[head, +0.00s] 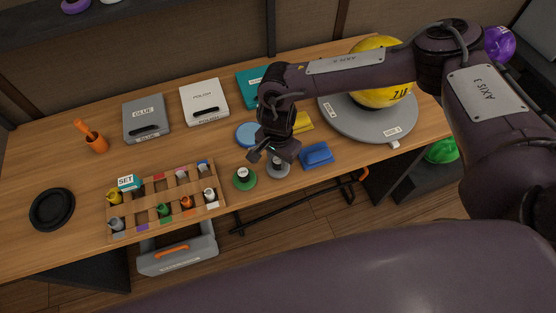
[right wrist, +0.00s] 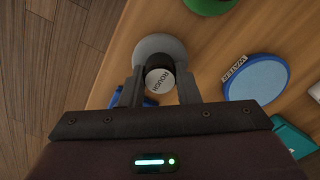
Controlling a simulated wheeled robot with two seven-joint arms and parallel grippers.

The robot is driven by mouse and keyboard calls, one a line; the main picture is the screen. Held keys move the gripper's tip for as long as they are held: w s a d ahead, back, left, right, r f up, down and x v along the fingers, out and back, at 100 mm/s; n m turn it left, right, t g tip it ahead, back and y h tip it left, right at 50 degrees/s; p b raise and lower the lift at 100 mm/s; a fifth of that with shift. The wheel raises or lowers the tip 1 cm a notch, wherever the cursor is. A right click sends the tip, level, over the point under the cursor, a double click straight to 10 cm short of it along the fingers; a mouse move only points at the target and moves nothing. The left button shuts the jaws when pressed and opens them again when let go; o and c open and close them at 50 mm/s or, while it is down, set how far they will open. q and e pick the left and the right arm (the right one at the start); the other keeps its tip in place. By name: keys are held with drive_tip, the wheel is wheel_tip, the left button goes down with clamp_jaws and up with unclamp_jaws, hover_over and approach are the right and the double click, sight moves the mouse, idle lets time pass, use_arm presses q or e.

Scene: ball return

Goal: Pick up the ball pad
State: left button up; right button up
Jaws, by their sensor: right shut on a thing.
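A grey round pad (head: 279,171) has a knob whose white top reads ROUGH. It is near the table's front edge, partly hidden by my right gripper (head: 274,155). In the right wrist view the grey pad (right wrist: 160,45) lies beyond the fingertips, and its knob (right wrist: 159,80) is between the two fingers of the right gripper (right wrist: 159,88), which is shut on it. I cannot tell whether the pad touches the table. A green round pad (head: 243,179) with a similar knob is just left of it. My left gripper is not in view.
A blue disc (head: 247,134) labelled WATER, a blue block (head: 317,154) and a yellow piece (head: 303,123) are close by. The yellow ball (head: 381,92) rests on a grey turntable (head: 350,125) to the right. A wooden bottle rack (head: 152,213) stands left.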

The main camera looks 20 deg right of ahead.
wheel_tip(320, 180, up, 12)
drive_tip(key=b, duration=0.3)
wheel_tip(320, 180, up, 7)
hover_over(278, 159)
drive_tip(key=shift+r, duration=0.1)
